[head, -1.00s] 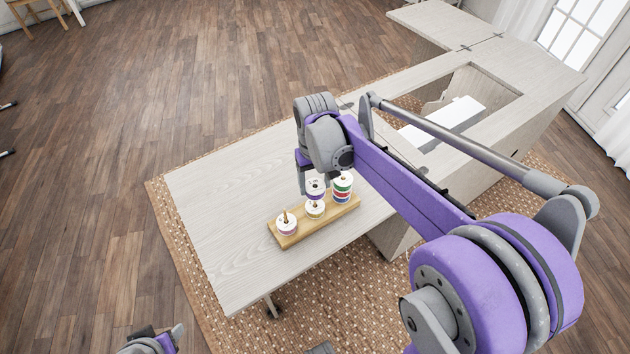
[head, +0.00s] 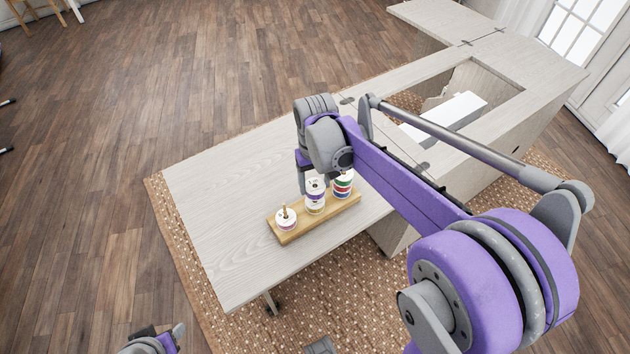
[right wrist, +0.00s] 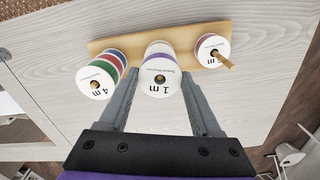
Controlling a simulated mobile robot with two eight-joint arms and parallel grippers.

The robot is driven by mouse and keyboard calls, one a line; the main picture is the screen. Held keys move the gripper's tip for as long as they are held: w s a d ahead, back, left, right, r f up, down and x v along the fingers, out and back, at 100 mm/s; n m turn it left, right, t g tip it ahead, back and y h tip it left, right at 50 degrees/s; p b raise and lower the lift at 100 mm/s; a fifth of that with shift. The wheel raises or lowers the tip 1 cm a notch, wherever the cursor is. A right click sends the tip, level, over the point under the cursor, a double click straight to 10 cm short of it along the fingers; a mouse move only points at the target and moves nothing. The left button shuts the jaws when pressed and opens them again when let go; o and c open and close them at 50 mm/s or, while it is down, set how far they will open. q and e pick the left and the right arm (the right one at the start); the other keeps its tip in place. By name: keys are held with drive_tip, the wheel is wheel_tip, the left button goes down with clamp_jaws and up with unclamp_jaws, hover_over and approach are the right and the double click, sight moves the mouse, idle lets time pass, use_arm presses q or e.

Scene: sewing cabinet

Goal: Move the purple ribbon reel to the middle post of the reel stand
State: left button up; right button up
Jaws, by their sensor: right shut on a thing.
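The purple ribbon reel (head: 316,193) is at the middle post of the wooden reel stand (head: 290,238), directly above a reel with a yellowish band (head: 315,209). In the right wrist view the purple reel (right wrist: 160,84) shows a white "1 m" top with the brown post tip in its hole. My right gripper (right wrist: 160,76) is shut on it, one finger on each side. In the head view my right gripper (head: 309,188) is partly hidden by its own wrist. My left gripper (head: 152,343) is at the bottom edge, mostly cut off, its jaws unclear.
A single reel (head: 286,219) sits on the stand's left post in the head view. A stack with green, red and blue bands (head: 343,184) stands on the right post, close to my gripper. The pale tabletop (head: 225,220) left of the stand is clear.

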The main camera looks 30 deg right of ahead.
drive_tip(key=o, duration=1.4)
drive_tip(key=shift+r, duration=0.1)
wheel_tip(320, 180, up, 11)
drive_tip(key=shift+f+p, duration=0.2)
drive_tip(key=shift+p, duration=0.25)
drive_tip(key=s+a+f+n+t+p, duration=0.1)
drive_tip(key=s+a+f+t, duration=0.1)
drive_tip(key=s, duration=0.5)
drive_tip(key=s+a+f+t+p, duration=0.2)
drive_tip(key=s+a+f+t, duration=0.1)
drive_tip(key=s+f, duration=0.3)
drive_tip(key=shift+s+a+n, duration=0.4)
drive_tip(key=shift+s+a, duration=0.5)
drive_tip(key=shift+s, duration=0.35)
